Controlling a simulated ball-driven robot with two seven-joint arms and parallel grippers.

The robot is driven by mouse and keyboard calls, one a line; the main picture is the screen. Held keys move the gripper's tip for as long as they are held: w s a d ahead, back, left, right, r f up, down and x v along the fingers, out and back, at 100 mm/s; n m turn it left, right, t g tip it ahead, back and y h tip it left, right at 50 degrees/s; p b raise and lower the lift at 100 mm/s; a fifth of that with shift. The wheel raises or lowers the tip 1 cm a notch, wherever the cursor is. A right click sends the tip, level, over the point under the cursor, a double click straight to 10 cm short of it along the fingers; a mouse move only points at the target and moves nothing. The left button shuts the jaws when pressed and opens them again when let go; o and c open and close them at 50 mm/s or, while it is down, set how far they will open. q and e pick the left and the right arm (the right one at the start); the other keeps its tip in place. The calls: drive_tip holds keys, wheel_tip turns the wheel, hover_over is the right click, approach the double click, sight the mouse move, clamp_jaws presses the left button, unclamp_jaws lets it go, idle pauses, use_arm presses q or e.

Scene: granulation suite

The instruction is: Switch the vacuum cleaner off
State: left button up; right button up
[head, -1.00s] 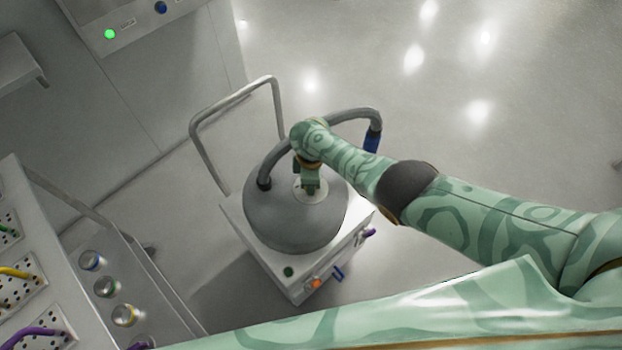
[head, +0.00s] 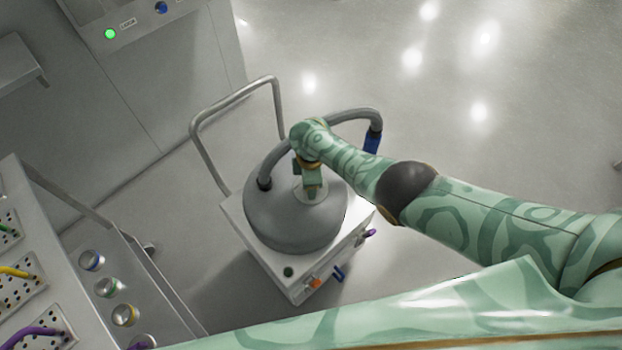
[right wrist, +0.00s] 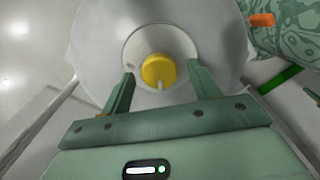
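The vacuum cleaner (head: 290,222) has a grey dome on a white square base, with a hose and a tubular handle. On its top is a pale round plate with a yellow knob (right wrist: 158,70); a white mark on the knob points toward the bottom of the right wrist view. My right gripper (head: 312,192) is over this plate and hides the knob in the head view. In the right wrist view the right gripper (right wrist: 162,90) is open, its fingers apart on either side of the knob, with visible gaps. Whether they reach its height is unclear.
The vacuum's handle (head: 236,100) rises behind the dome, and its hose (head: 350,113) loops close to my right wrist. A panel bench with sockets and cables (head: 30,270) stands at the left. A wall cabinet with a green light (head: 110,34) is behind. The floor at upper right is clear.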

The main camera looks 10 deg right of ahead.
use_arm(q)
wheel_tip(320, 180, up, 11)
drive_tip(key=w+p, duration=0.2)
drive_tip(key=p, duration=0.9)
drive_tip(key=shift+w+r+t, duration=0.2)
drive_tip(key=shift+w+t, duration=0.2)
use_arm(e)
wheel_tip(320, 180, up, 16)
drive_tip(key=shift+r, duration=0.15)
drive_tip(key=s+d+f+m, duration=0.3)
drive_tip(key=s+f+m, duration=0.1)
drive_tip(key=s+f, duration=0.7)
drive_tip(key=s+d+f+m, duration=0.3)
drive_tip(key=s+d+f, duration=0.1)
drive_tip(key=s+f, duration=0.65)
use_arm(q)
drive_tip(key=shift+s+f+b, duration=0.15)
drive_tip(key=shift+f+b, duration=0.3)
drive_tip(key=shift+f, duration=0.25)
use_arm(e)
drive_tip(key=s+d+f+m, duration=0.2)
drive_tip(key=s, duration=0.7)
drive_tip(key=s+d+f+m, duration=0.2)
drive_tip(key=s+d, duration=0.1)
drive_tip(key=s, duration=0.6)
drive_tip(key=s+d+f+m, duration=0.2)
drive_tip(key=s+d+f, duration=0.1)
drive_tip(key=s, duration=0.6)
drive_tip(key=shift+s+t, duration=0.3)
drive_tip(key=shift+t, duration=0.1)
